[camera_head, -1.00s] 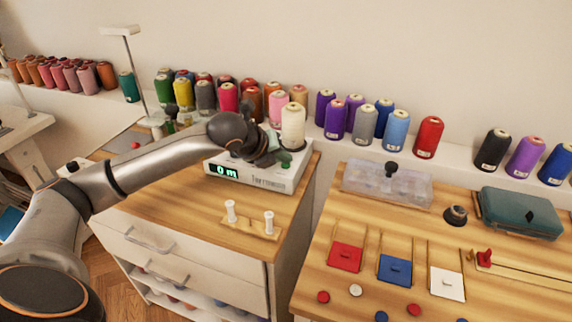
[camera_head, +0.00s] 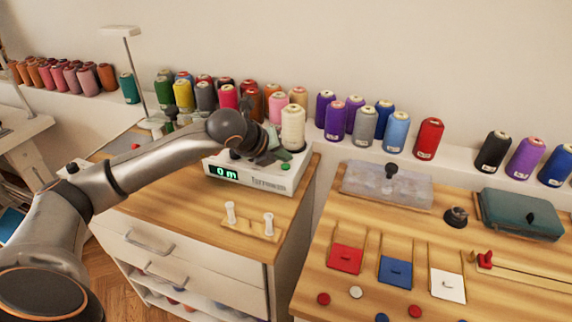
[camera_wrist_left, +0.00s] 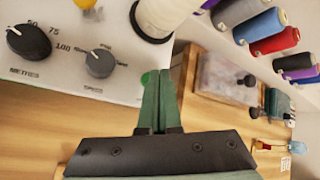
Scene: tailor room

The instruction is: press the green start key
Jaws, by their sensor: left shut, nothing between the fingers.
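The green start key (camera_head: 285,166) is a small round button on top of the white winding machine (camera_head: 297,178), near its front right. My left gripper (camera_head: 283,155) is shut and empty, just above and behind the key in the head view. I see a small gap between fingertips and key in the head view. The machine's display (camera_head: 223,173) reads "0 m". My right gripper is not in view.
A cream thread cone (camera_head: 293,128) stands on the machine close to the fingers. Two dials (camera_wrist_left: 29,42) sit on its panel. A wooden peg stand (camera_head: 250,228) lies in front. The right table (camera_head: 335,225) holds a clear box (camera_head: 387,186) and coloured tiles.

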